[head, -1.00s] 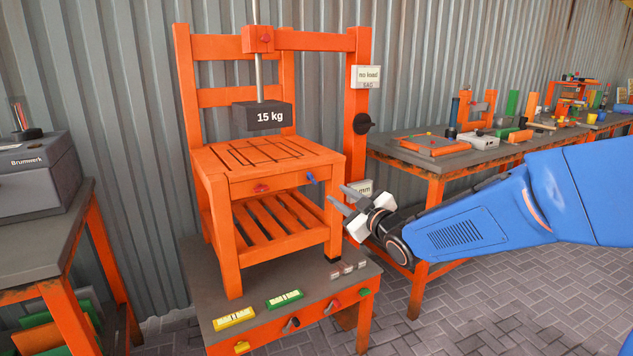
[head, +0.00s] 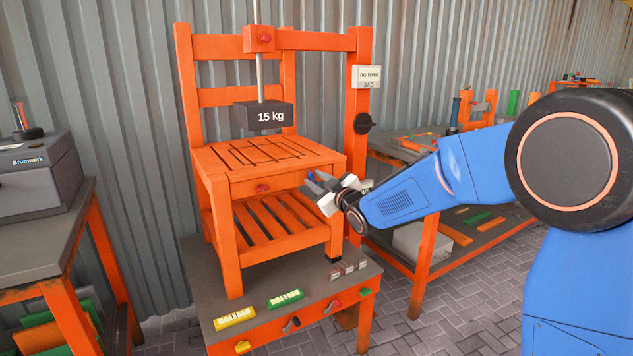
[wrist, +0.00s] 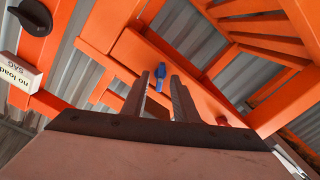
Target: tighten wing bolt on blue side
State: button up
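The blue wing bolt (wrist: 158,74) sits on the front rail of the orange chair (head: 205,170), near its right front leg. In the head view only a bit of blue shows behind my fingers. My gripper (head: 314,181) is open at that corner. In the wrist view its two fingertips (wrist: 159,76) point at the rail, with the blue bolt seen in the gap between them. I cannot tell how deep the bolt lies between the fingers; no contact shows. A red wing bolt (head: 262,188) is on the same rail, further left; it also shows in the wrist view (wrist: 222,121).
A 15 kg weight (head: 263,117) hangs on a rod above the seat. A "no load" sign (head: 368,76) and a black knob (head: 364,123) are on the orange post at right. Yellow (head: 234,318) and green (head: 285,299) blocks lie on the stand's front.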

grip_shut()
